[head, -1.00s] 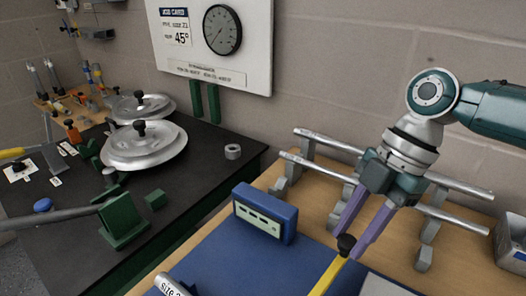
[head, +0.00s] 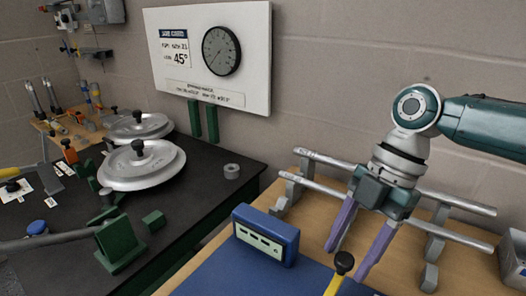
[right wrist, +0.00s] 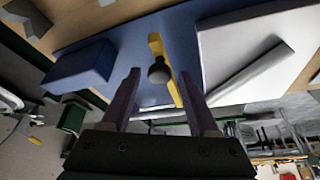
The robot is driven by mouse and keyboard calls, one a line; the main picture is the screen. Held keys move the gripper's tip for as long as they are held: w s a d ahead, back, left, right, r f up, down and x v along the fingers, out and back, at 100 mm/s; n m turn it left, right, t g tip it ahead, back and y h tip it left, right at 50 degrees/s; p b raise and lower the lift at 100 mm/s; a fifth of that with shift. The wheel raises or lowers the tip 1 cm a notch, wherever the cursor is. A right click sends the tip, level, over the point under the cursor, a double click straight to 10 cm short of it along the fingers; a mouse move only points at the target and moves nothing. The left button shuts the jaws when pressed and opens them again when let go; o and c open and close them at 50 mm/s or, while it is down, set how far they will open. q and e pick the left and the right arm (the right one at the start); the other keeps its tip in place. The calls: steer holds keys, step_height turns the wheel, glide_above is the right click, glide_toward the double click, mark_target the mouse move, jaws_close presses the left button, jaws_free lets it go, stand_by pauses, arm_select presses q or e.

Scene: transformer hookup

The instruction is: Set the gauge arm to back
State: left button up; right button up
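The yellow arm (head: 334,285) with a round black knob (head: 343,262) stands out over the blue surface at the bottom of the head view. I take this to be the gauge arm. In the right wrist view the yellow arm (right wrist: 176,85) and its black knob (right wrist: 158,72) lie between my finger tips. My right gripper (head: 346,264) is open, its purple fingers pointing down on either side of the knob. I see a gap beside the knob on both sides. The arm's lower end is cut off in the head view. My left gripper is not in view.
A blue box with a pale panel (head: 265,236) stands left of the gripper. Metal rails on grey supports (head: 325,177) run behind it. A black bench (head: 190,190) with silver lidded discs (head: 142,168) is to the left.

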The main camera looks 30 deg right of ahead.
steer(key=shift+o, duration=0.2)
steer(key=shift+r, duration=0.25)
steer(key=v, duration=0.9)
steer(key=shift+d+r, duration=0.2)
steer(key=shift+r, duration=0.05)
